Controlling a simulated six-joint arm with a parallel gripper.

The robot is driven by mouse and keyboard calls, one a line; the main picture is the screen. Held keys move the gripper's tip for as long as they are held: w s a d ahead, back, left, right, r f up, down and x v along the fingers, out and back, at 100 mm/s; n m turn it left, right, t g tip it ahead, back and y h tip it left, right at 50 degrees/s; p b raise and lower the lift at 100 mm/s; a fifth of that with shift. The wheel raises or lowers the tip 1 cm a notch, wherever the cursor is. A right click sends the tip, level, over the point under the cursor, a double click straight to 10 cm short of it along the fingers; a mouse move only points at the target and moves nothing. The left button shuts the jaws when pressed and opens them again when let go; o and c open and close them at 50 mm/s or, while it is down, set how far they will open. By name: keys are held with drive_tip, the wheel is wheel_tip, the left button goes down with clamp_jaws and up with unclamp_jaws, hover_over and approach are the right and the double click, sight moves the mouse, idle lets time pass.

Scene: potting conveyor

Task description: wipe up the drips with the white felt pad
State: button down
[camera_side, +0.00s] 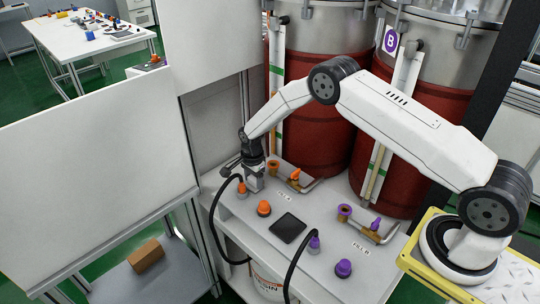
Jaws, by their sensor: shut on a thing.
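My gripper (255,178) points down at the back left of the grey worktop (321,265), beside the orange-ended hose (242,189). It is shut on a small pale thing that looks like the white felt pad (255,185), low over or on the worktop; I cannot tell if it touches. The jaws partly hide it. No drips can be made out at this size. A flat black square (289,228) lies in the middle of the worktop, in front and to the right of my gripper.
An orange cap (264,208) and a purple cap (343,268) stand on the worktop. A purple-ended hose (314,244) rises at the front. Orange fittings (294,175) and purple fittings (376,224) with bent pipes line the back, before two red drums (310,115).

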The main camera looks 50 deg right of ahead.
drive_tip(key=shift+a+f, duration=0.1)
drive_tip(key=shift+f, duration=0.05)
idle(0.3)
drive_tip(key=shift+d, duration=0.55)
drive_tip(key=shift+s+d, duration=0.1)
drive_tip(key=shift+d, duration=1.4)
drive_tip(key=shift+r, duration=0.2)
drive_tip(key=shift+a, duration=0.1)
drive_tip(key=shift+a+f, duration=0.15)
drive_tip(key=shift+a, duration=1.85)
